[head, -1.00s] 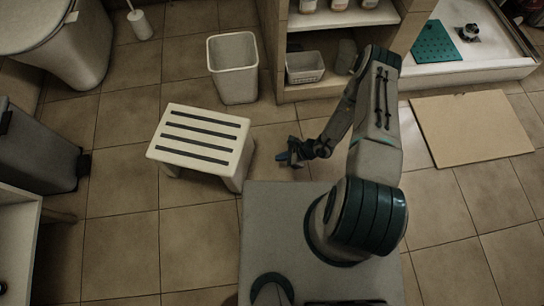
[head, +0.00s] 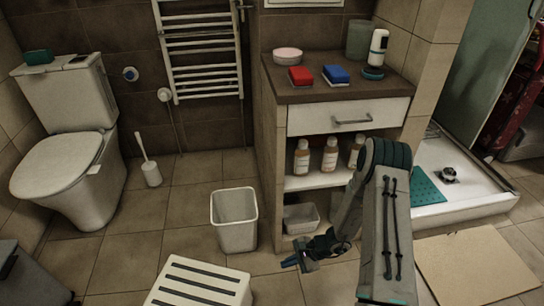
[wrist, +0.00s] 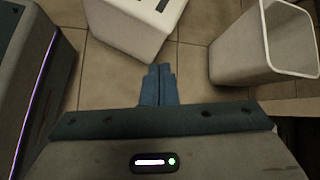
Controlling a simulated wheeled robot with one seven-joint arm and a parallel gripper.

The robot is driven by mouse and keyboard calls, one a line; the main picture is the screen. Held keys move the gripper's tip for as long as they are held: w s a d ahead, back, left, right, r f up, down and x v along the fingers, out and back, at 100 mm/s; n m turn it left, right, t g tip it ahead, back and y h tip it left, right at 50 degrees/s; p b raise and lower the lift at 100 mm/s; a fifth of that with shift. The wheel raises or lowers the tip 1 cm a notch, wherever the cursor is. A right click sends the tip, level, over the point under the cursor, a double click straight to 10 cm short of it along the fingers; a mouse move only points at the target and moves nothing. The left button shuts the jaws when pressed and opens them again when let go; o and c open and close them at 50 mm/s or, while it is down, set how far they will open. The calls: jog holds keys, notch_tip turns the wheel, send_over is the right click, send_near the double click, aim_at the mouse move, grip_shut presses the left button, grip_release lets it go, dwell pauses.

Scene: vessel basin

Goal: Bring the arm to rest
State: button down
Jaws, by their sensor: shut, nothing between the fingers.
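My gripper (head: 291,262) is low in front of the vanity cabinet, to the right of the striped stool. My arm is folded, with the gripper hanging at its left side. In the wrist view my gripper's blue fingers (wrist: 158,84) are together, with nothing between them. The floor tiles show beyond the fingertips. The gripper touches nothing that I can see.
A white stool (head: 200,285) and a white bin (head: 234,219) stand near the gripper. The vanity (head: 350,117) holds red and blue items on top and bottles below. A toilet (head: 65,150) is at left, a shower tray (head: 470,180) and beige mat (head: 478,264) at right.

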notch_tip(320, 180, up, 35)
jog(key=s+d+n+h+p, duration=0.2)
jog(key=n+h+p, duration=0.1)
jog(key=n+p, duration=0.6)
jog(key=s+d+r+n+t+h+p, duration=0.1)
jog(key=s+r+p, duration=0.3)
jog(key=r, duration=0.6)
jog(key=s+d+r+n+h+p, duration=0.2)
jog(key=s+d+r+h+p, duration=0.1)
jog(key=r, duration=0.7)
jog(key=s+d+r+n+t+h+p, duration=0.1)
jog(key=s+d+r+h+p, duration=0.1)
jog(key=s+r+p, duration=0.5)
notch_tip(320, 180, up, 4)
jog(key=shift+s+d+f+t, duration=0.2)
jog(key=shift+s+d+t, duration=0.1)
jog(key=shift+s+d, duration=0.35)
jog(key=shift+w, duration=0.1)
